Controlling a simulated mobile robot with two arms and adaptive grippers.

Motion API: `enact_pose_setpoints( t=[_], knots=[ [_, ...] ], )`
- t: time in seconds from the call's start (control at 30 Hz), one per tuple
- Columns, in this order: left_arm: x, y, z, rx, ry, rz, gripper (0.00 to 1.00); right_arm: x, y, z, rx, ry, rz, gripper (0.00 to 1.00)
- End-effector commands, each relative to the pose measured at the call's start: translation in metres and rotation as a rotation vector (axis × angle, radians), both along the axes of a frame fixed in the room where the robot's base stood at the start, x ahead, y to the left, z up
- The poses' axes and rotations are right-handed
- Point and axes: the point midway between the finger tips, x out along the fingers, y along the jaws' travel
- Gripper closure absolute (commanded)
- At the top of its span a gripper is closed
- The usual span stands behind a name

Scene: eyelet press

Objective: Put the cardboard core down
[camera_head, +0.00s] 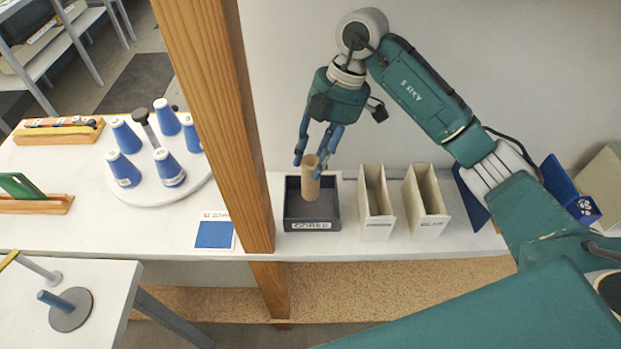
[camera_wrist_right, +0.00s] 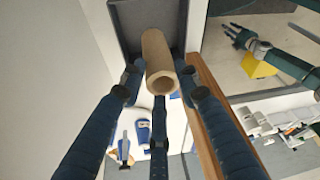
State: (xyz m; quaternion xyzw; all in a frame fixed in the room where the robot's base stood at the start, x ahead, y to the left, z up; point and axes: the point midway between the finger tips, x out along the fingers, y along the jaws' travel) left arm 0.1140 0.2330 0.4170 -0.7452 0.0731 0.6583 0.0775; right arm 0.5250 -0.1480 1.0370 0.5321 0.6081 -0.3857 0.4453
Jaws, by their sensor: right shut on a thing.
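The cardboard core (camera_head: 311,184) is a plain brown tube standing about upright over the dark tray labelled as for cores (camera_head: 291,212). My right gripper (camera_head: 318,150) reaches down from above and is shut on the core's upper part. In the right wrist view the core (camera_wrist_right: 157,55) lies between the blue fingers (camera_wrist_right: 155,85), with the grey tray (camera_wrist_right: 120,18) beyond it. I cannot tell whether the core's lower end touches the tray floor.
Two cream upright bins (camera_head: 376,205) (camera_head: 425,203) stand right of the tray. A wooden post (camera_head: 228,120) rises close on its left. Further left, a white round stand (camera_head: 150,192) holds several blue-and-white cones. A blue card (camera_head: 214,235) lies near the shelf's front edge.

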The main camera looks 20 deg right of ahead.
Motion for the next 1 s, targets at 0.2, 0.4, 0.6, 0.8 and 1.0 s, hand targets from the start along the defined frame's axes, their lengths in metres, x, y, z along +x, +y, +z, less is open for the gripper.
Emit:
enact_pose_setpoints(
  t=[0.2, 0.4, 0.6, 0.8, 1.0],
  knots=[
    [-0.048, 0.002, 0.004, 0.005, 0.066, -0.002, 0.6, 0.0, 0.0, -0.023, 0.001, 0.001, 0.001, 0.95],
    [-0.042, 0.002, 0.011, 0.005, 0.058, -0.003, 0.6, -0.001, 0.0, -0.046, 0.0, 0.004, 0.001, 0.95],
    [-0.008, -0.001, 0.015, -0.001, 0.009, -0.003, 0.6, 0.0, 0.0, -0.061, 0.0, -0.002, 0.003, 0.95],
    [-0.01, 0.0, 0.014, 0.0, 0.013, -0.002, 0.6, 0.0, 0.0, -0.062, 0.0, -0.002, 0.003, 0.95],
    [-0.025, 0.001, 0.013, 0.003, 0.034, -0.002, 0.6, 0.0, 0.0, -0.062, 0.0, -0.002, 0.003, 0.49]
  ],
)
